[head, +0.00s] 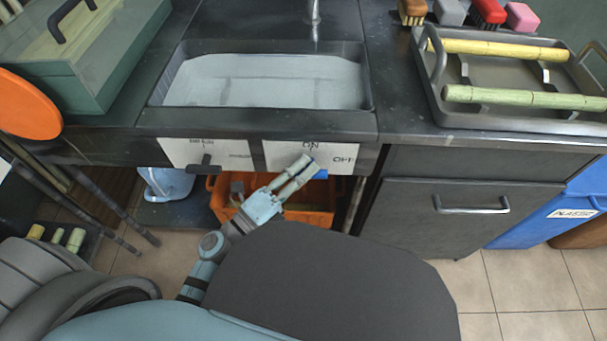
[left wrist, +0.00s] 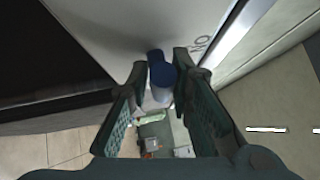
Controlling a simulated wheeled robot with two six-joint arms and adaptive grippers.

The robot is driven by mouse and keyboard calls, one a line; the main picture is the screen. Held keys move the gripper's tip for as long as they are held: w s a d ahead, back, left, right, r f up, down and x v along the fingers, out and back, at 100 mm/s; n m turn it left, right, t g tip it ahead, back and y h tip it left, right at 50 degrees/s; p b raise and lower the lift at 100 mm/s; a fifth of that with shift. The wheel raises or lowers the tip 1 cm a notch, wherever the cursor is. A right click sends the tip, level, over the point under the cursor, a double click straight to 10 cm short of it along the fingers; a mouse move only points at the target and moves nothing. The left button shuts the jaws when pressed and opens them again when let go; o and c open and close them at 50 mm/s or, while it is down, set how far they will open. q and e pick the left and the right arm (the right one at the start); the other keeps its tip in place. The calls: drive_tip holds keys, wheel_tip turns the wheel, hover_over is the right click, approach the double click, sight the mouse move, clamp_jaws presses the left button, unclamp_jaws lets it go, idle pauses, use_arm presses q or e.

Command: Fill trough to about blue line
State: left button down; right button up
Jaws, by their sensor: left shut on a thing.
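The trough (head: 265,110) is a dark sink set in the counter, with a pale grey-white surface inside; I cannot make out a blue line on it. A grey tap (head: 313,12) stands at its back edge; I cannot tell whether water runs. A white panel below has "ON" lettering above my left gripper (head: 303,168). In the left wrist view, the gripper (left wrist: 160,78) is shut on a blue-ended handle (left wrist: 161,74) at the panel. A dark lever (head: 205,165) sits on the left panel. My right gripper is not in view.
A green box (head: 90,75) and an orange disc (head: 25,103) are at the left. A metal tray (head: 500,122) with yellow and green canes is at the right, brushes behind it. An orange crate (head: 310,217) stands under the trough. A blue bin (head: 560,215) is at right.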

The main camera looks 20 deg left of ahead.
use_arm(q)
drive_tip(key=c, duration=1.5)
unclamp_jaws()
drive_tip(key=v, duration=1.2)
drive_tip(key=shift+r, duration=0.1)
